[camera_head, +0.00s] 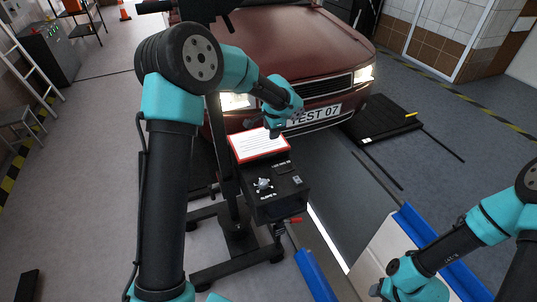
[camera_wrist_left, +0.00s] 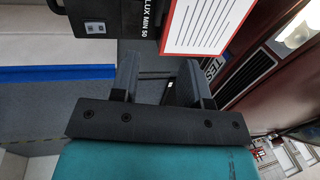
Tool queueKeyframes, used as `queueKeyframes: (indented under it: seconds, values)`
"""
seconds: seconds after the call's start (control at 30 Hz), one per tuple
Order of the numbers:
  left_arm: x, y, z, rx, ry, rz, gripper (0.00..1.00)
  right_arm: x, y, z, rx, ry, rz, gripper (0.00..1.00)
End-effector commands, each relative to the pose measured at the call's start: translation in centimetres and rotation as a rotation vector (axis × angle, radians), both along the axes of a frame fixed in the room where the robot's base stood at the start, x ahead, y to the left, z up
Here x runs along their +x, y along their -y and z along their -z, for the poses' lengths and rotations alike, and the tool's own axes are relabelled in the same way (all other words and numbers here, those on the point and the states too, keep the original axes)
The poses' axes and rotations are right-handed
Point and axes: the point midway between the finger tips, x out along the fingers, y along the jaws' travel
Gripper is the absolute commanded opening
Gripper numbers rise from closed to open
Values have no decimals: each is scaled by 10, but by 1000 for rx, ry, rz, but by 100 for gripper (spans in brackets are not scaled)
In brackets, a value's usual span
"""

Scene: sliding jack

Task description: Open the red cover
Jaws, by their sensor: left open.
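A red-bordered white panel with lines of text (camera_head: 258,145) stands tilted on top of the black box (camera_head: 283,190). It shows at the top of the left wrist view (camera_wrist_left: 205,25). I cannot tell if this is the red cover; the box also has a small red piece (camera_head: 294,220) at its lower front. My left gripper (camera_wrist_left: 160,82) is open, with nothing between its fingers, a little off the panel and box. In the head view my left wrist hides most of the fingers. My right arm comes in at lower right; its fingers do not show.
A red car (camera_head: 285,50) with a "TEST 07" plate (camera_head: 313,117) stands just behind the panel. The box is on a black stand (camera_head: 237,240). A dark ramp (camera_head: 385,118) lies at right. Blue rails (camera_head: 313,275) run beside the box.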

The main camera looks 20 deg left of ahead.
Motion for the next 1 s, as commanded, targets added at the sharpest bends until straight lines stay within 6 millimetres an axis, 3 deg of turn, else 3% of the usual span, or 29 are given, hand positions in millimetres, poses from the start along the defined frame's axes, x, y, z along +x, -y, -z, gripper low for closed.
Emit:
queueKeyframes:
  seconds: [0.7,1.0]
  values:
    - [16,-17,119,-1,-4,1,42,0,0,0,0,0,0,45]
    - [21,-21,149,0,-1,0,42,0,0,0,0,0,0,45]
